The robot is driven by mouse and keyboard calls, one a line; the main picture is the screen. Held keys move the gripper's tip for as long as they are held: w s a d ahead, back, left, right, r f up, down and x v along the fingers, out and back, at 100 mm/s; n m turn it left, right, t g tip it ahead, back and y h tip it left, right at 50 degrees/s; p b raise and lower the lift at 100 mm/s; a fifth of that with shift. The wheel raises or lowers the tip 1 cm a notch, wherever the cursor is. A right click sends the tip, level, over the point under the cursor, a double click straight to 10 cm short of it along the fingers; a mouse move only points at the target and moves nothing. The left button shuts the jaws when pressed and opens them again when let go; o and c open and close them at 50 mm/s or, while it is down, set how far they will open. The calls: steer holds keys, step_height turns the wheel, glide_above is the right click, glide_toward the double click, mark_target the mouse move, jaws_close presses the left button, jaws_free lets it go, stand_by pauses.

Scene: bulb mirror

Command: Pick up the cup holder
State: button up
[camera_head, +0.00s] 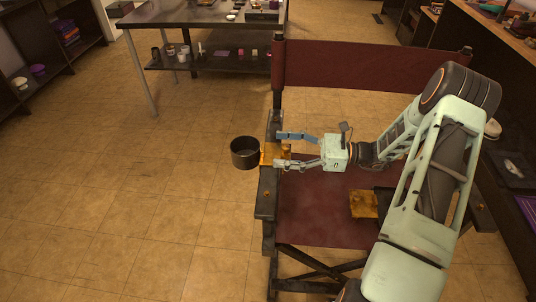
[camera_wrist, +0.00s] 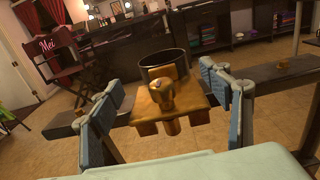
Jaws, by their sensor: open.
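The cup holder is a dark round cup (camera_head: 245,153) joined to an orange-brown wooden plate at the left armrest (camera_head: 265,200) of a director's chair. The cup hangs out past the armrest's left side. My gripper (camera_head: 281,150) is open, with one finger on either side of the plate's inner end. In the wrist view, the cup holder's wooden plate (camera_wrist: 190,98) with its rounded knob (camera_wrist: 160,92) lies between the spread finger pads, and the cup (camera_wrist: 163,63) shows beyond it. I cannot tell whether either finger touches the wood.
The chair has a dark red backrest (camera_head: 370,66) and seat (camera_head: 320,215). Another orange-brown wooden piece (camera_head: 363,204) shows near the chair's right side. A table (camera_head: 190,14) with a lower shelf stands behind. The tiled floor (camera_head: 130,220) left of the chair is clear.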

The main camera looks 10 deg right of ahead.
mark_target(265, 147)
steer(key=a, duration=0.3)
steer(key=w+a, duration=0.1)
steer(key=a, duration=0.2)
steer(key=shift+w, duration=0.15)
steer(key=shift+d, duration=0.1)
steer(key=shift+c, duration=0.4)
steer(key=shift+r, duration=0.1)
jaws_close()
